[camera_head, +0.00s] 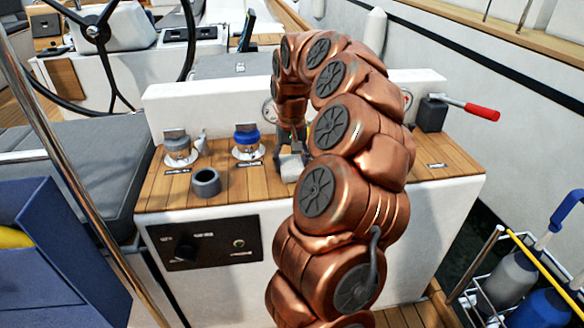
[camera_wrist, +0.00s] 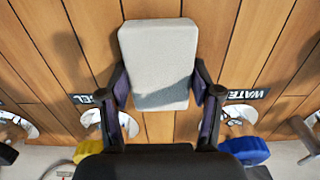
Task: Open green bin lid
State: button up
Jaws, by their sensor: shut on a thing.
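No green bin or green lid can be made out in either view. In the wrist view, my gripper (camera_wrist: 160,84) has its two dark fingers on either side of a light grey block (camera_wrist: 158,50), shut on it. The block is over the slatted wooden top and casts a shadow; whether it touches the wood is unclear. In the head view, my gripper (camera_head: 287,148) is low over the wooden counter, partly hidden by my copper arm. A small part of the block (camera_head: 291,170) shows below it.
The wooden counter (camera_head: 226,184) carries a grey cup (camera_head: 205,183), a grey-capped fitting (camera_head: 179,146), a blue-capped fitting (camera_head: 246,139) and a red-handled lever (camera_head: 480,112). A blue bin (camera_head: 50,265) stands at left. A wire rack with bottles (camera_head: 515,278) is at lower right.

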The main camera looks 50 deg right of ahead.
aim_at(291, 163)
jog(key=shift+c, duration=0.8)
jog(key=shift+r, duration=0.1)
jog(key=shift+r+p, duration=0.3)
jog(key=shift+r, duration=1.4)
jog(key=s+a, duration=0.2)
jog(key=s, duration=0.5)
jog(key=s+a+r, duration=0.1)
jog(key=s+a, duration=0.1)
jog(key=s, duration=0.6)
jog(key=shift+s+a+r, duration=0.15)
jog(key=shift+a+r, duration=0.05)
jog(key=shift+a, duration=0.15)
